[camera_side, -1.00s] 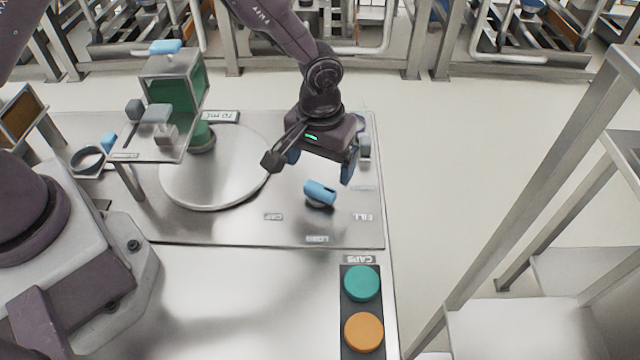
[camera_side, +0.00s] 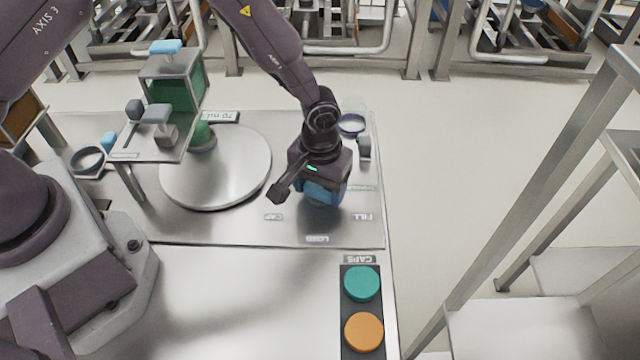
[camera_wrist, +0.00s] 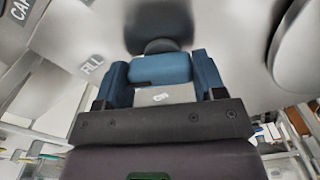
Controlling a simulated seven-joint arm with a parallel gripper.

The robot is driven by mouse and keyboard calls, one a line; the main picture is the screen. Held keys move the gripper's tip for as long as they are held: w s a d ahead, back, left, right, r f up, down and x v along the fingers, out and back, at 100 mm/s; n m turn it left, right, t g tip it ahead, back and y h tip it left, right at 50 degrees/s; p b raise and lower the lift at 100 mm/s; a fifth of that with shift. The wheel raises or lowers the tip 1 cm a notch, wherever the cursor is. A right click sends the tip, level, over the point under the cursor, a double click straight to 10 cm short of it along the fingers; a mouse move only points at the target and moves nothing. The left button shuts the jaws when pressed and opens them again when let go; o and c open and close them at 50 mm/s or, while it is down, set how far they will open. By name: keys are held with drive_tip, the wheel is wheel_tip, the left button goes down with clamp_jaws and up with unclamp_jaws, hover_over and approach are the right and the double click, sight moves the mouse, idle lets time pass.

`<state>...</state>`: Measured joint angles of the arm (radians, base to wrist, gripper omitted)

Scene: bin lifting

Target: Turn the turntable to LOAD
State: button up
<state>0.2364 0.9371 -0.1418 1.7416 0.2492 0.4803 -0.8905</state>
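The metal turntable disc (camera_side: 215,178) lies flat on the plate at left of centre in the side view. My gripper (camera_side: 323,193) is low over the blue knob, right of the disc; it hides most of the knob there. In the wrist view the blue knob (camera_wrist: 160,69) sits between the two blue fingers of my gripper (camera_wrist: 162,75). A LOAD label (camera_side: 317,239), a CAP label (camera_side: 273,217) and a FILL label (camera_side: 363,217) are on the plate around the knob.
A stand with a green-filled tank (camera_side: 180,88) rises over the disc's left part, with a green object (camera_side: 202,135) below it. A blue-rimmed ring (camera_side: 352,124) is behind my gripper. Teal (camera_side: 362,283) and orange (camera_side: 364,332) caps lie at the front right.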

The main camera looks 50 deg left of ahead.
sight(318, 187)
drive_tip(key=shift+m, duration=0.3)
drive_tip(key=m, duration=0.6)
drive_tip(key=shift+s, duration=0.1)
drive_tip(key=m, duration=0.6)
idle(0.6)
drive_tip(key=o, duration=0.9)
wheel_tip(318, 187, up, 13)
drive_tip(key=shift+r, duration=0.1)
